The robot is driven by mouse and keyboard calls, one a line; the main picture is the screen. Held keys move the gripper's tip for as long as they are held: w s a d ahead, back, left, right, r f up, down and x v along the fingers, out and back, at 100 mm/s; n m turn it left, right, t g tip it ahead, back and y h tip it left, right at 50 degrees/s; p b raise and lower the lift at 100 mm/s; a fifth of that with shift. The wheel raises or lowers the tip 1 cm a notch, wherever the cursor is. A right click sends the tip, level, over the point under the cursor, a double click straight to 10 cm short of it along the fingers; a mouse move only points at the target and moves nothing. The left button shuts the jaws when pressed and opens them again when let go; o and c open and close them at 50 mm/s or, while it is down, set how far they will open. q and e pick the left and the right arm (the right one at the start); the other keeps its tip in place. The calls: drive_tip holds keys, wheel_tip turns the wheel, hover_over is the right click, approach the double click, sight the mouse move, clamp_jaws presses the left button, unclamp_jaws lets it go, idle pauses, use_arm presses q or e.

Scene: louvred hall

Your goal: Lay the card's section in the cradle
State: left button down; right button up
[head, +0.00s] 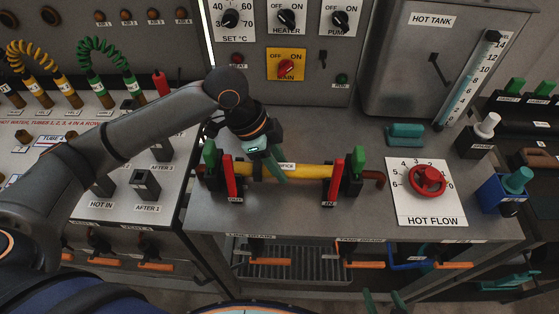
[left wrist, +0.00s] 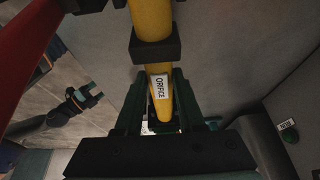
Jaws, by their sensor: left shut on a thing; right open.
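The yellow tube section (head: 310,170) with a label reading "ORIFICE" (left wrist: 159,87) lies lengthwise between the two black end supports of the cradle (head: 353,188). Red levers (head: 334,182) and green-topped parts (head: 358,161) stand upright at both ends. My left gripper (head: 273,165) is shut on the section left of its middle, from above. In the left wrist view its green fingers (left wrist: 158,105) flank the tube. I cannot tell whether the section rests fully in the supports. My right gripper (head: 384,301) is open and empty at the bottom edge, below the bench front.
A red hot flow valve wheel (head: 428,180) stands right of the cradle. A teal part (head: 405,134) lies behind it, and a blue holder (head: 502,194) is at the right edge. Orange-handled levers (head: 360,264) line the bench underside. Control panels stand behind.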

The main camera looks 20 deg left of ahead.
sight(286, 167)
use_arm(q)
drive_tip(key=shift+r, duration=0.1)
drive_tip(key=shift+c, duration=2.2)
unclamp_jaws()
drive_tip(key=p+v, duration=0.1)
drive_tip(key=p, duration=0.1)
drive_tip(key=p+v, duration=0.2)
drive_tip(key=d+p+v, duration=0.1)
drive_tip(key=p+v, duration=0.1)
drive_tip(key=shift+w+r, duration=0.1)
drive_tip(key=shift+r, duration=0.1)
drive_tip(key=shift+v, duration=0.95)
drive_tip(key=shift+a+r, duration=0.15)
drive_tip(key=shift+r, duration=0.35)
drive_tip(key=v, duration=1.1)
drive_tip(key=shift+r, duration=0.2)
